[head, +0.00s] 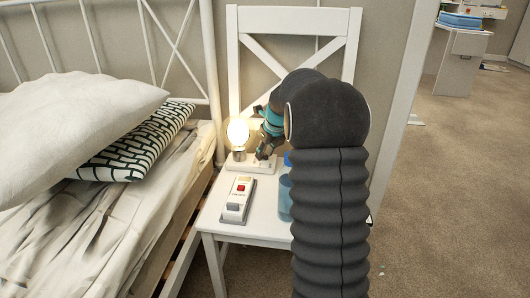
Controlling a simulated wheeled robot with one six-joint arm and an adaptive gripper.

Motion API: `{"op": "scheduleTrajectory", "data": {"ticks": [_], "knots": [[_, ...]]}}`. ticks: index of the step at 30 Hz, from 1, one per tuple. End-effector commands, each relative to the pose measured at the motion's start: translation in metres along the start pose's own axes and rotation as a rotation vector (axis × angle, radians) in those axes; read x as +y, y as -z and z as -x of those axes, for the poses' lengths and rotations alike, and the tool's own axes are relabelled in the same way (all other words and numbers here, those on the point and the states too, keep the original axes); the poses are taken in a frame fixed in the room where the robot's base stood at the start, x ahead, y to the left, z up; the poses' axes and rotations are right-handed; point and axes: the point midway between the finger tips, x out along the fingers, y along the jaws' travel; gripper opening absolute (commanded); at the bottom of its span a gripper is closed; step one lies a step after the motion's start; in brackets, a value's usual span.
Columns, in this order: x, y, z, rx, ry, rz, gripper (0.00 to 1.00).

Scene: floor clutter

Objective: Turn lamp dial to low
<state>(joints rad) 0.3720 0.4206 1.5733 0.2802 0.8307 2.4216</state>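The lamp is a bare glowing bulb (238,134) on a white base (240,166) that lies on the seat of a white chair (215,218). The bulb stands upright at the left part of the base. My gripper (262,151) points down over the right part of the base, just right of the bulb. The dial cannot be made out; the gripper's fingers cover the spot at that end. The fingers are small and dark here, so I cannot tell whether they touch anything or how far apart they are.
A white box with a red switch (243,188) lies on the seat in front of the lamp. A blue bottle (285,197) stands to the right, partly hidden by my arm. A bed with pillows (85,105) is at the left. Carpet (450,200) is open at the right.

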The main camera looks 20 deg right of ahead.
Motion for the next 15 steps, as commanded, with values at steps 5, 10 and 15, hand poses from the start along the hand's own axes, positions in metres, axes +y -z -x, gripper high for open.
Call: {"op": "scheduleTrajectory", "data": {"ticks": [5, 10, 15], "knots": [[-0.0001, 0.0001, 0.0001, 0.000, 0.000, 0.000, 0.00], [-0.0001, 0.0000, 0.0003, 0.000, -0.001, 0.002, 0.00], [-0.0005, -0.0004, 0.0015, 0.000, -0.013, 0.028, 0.00]]}}
